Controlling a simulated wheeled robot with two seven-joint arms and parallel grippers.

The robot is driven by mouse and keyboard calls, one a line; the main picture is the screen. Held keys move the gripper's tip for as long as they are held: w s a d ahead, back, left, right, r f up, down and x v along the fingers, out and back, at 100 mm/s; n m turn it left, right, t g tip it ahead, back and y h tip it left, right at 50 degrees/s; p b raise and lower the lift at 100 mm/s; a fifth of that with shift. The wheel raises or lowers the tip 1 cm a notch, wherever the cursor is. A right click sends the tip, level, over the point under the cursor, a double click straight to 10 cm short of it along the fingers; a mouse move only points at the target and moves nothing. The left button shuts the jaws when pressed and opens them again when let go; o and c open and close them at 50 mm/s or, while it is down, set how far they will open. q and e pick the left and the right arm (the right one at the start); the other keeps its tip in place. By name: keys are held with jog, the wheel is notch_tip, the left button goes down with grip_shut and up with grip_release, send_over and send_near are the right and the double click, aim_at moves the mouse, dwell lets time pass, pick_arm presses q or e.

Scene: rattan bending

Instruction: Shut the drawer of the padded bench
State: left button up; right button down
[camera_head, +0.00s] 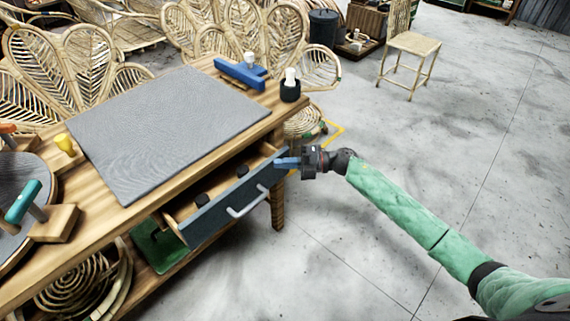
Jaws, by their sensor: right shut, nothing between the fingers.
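The padded bench is a wooden workbench (150,226) with a flat grey pad (168,128) on its top. Its drawer (212,222) has a dark blue-grey front with a pale bar handle (247,203). The drawer stands partly pulled out, and a few small dark items show inside. My right gripper (284,162) is shut and empty. Its blue fingertips are at the upper right end of the drawer front, right of the handle; I cannot tell whether they touch it. My left gripper is not in view.
A blue tool (240,74) and a black cup (290,90) stand at the bench's far right corner. Tools on wooden blocks (55,222) sit at the left. Rattan chairs (70,75) crowd behind. The grey floor (450,160) at right is open.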

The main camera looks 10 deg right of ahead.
jog(key=shift+w, duration=0.1)
